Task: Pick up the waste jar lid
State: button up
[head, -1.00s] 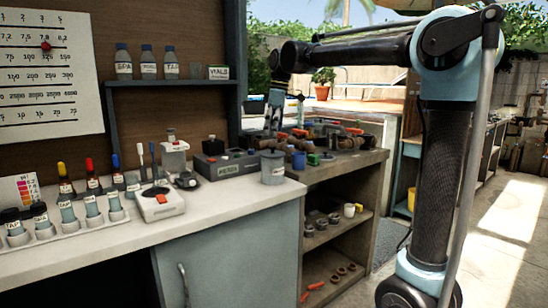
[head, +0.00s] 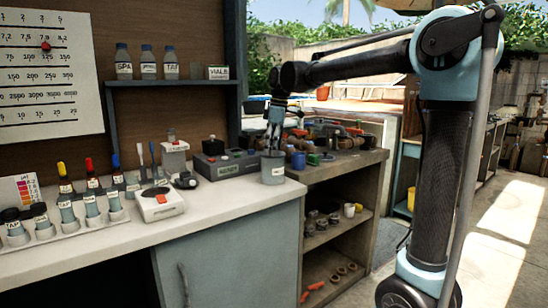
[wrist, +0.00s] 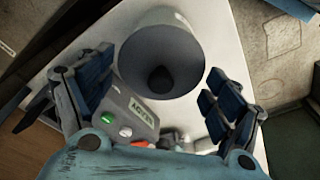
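The grey cylindrical waste jar (head: 272,171) stands upright at the right end of the white counter, with a label on its front. In the wrist view the jar's grey round top (wrist: 137,68) faces me, with a dark round spot near its middle. I cannot tell whether that spot is a lid knob or a shadowed hollow. My gripper (head: 273,145) is just above the jar, pointing down. In the wrist view my gripper (wrist: 155,92) is open, with blue-black fingers on either side of the jar top and nothing between them. Contact with the jar is not visible.
A grey box with green and red buttons (wrist: 125,122), also in the head view (head: 225,168), sits close left of the jar. A white device (head: 159,204) and a vial rack (head: 75,222) are farther left. A lower wooden bench (head: 345,160) with clutter is at right.

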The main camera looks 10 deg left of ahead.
jog(key=c, duration=0.5)
